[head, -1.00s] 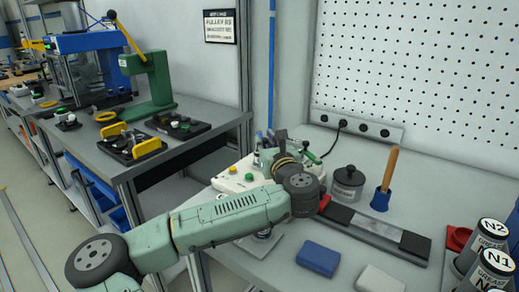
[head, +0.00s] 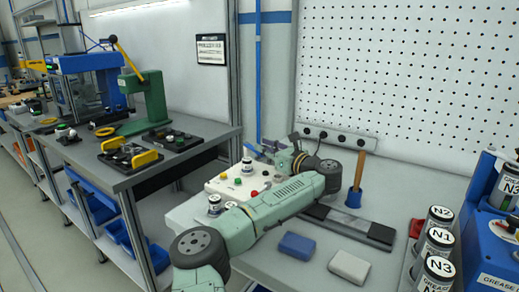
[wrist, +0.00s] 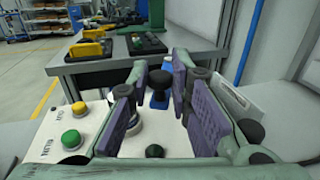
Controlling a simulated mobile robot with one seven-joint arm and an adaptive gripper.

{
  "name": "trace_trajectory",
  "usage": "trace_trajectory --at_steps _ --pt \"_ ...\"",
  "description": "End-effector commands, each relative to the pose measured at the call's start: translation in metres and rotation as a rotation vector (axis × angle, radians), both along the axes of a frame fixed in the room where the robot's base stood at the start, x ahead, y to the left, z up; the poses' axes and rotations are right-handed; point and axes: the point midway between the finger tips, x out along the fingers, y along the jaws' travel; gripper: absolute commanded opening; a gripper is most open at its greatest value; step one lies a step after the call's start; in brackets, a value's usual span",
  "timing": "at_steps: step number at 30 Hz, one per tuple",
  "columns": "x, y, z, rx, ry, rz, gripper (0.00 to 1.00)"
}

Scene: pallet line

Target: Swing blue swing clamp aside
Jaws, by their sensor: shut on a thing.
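The blue swing clamp (wrist: 159,103) shows in the wrist view as a short blue body under a black knob, between my finger pads. My gripper (wrist: 160,80) is shut on the clamp, with purple pads on either side of the knob. In the head view my gripper (head: 272,152) is over the far edge of a white fixture box (head: 224,184); my wrist and fingers hide most of the clamp there. The box also shows in the wrist view (wrist: 98,128), with a yellow button (wrist: 78,108) and a green button (wrist: 71,140).
A blue block (head: 296,246) and a white block (head: 349,266) lie in front of a dark flat bar (head: 345,223). A blue-based wooden-handled tool (head: 355,185) stands behind. Several grease cans (head: 438,243) stand at right. A neighbouring bench (head: 190,155) is at left.

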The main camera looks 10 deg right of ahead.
Motion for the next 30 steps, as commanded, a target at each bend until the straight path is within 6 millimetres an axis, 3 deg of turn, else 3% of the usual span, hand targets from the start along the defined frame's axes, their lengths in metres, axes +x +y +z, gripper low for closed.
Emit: trace_trajectory --at_steps 18,19,26,30 --pt "0.0028 -0.0048 0.0013 -0.001 -0.003 0.02 0.0" --pt "0.0027 -0.0047 0.0013 -0.001 -0.003 0.02 0.21" --pt "0.0026 -0.0043 0.0009 0.0 -0.001 0.021 0.36" --pt "0.0025 -0.0042 0.0006 -0.001 -0.001 0.022 0.37"
